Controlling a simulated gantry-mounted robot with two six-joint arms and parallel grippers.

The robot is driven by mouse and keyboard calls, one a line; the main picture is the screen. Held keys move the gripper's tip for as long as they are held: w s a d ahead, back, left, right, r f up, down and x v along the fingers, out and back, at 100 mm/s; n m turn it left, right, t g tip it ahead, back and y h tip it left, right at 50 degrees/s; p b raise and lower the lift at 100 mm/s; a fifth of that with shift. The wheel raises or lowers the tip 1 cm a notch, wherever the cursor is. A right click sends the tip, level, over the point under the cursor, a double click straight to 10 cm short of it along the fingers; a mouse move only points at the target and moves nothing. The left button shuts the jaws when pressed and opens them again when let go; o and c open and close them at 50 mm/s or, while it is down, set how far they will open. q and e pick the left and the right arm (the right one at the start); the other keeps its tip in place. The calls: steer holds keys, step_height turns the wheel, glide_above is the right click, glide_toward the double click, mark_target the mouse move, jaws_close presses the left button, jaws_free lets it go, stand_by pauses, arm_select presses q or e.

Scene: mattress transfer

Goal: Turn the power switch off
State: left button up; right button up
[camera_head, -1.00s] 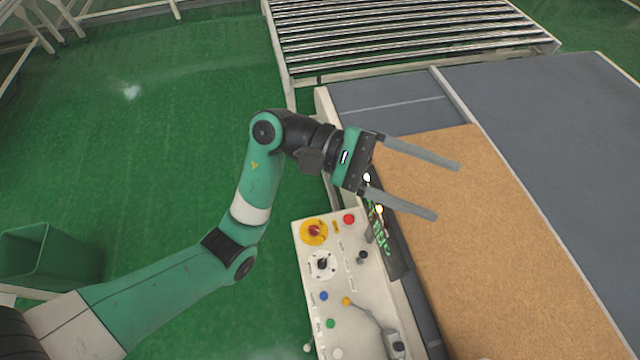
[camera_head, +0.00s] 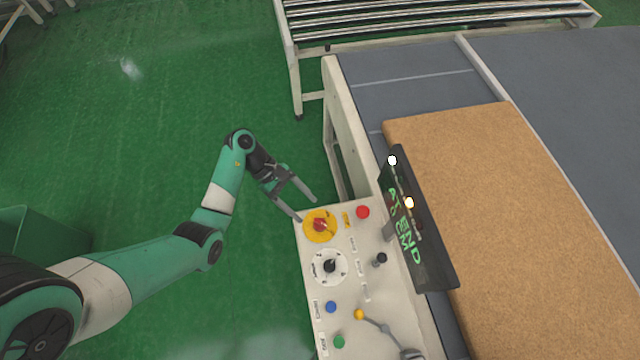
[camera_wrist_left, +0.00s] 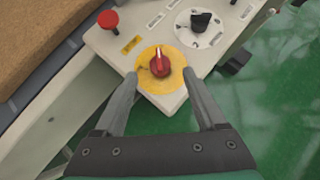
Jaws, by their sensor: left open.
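The power switch is a red rotary knob (camera_head: 320,225) on a round yellow plate (camera_head: 309,238) at the far left corner of the white control panel (camera_head: 380,300). In the left wrist view the red knob (camera_wrist_left: 159,63) stands between the fingertips, a little beyond them, with the yellow plate (camera_wrist_left: 173,83) around it. My left gripper (camera_head: 307,209) is open and empty, its fingers pointing at the panel corner. In the left wrist view the open gripper (camera_wrist_left: 160,76) has one finger on each side of the yellow plate. I cannot tell whether they touch it. My right gripper is not in view.
A red button (camera_head: 363,212), a black selector (camera_head: 330,267) and blue (camera_head: 331,307) and green (camera_head: 339,342) buttons share the panel. A lit display (camera_head: 420,225) stands beside it. A brown mattress (camera_head: 480,190) lies on the grey table. Green floor (camera_head: 180,90) is clear at left.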

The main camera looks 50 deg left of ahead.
mark_target(320, 222)
arm_select(q)
steer(key=x, duration=0.8)
steer(key=shift+b, duration=0.35)
jaws_close()
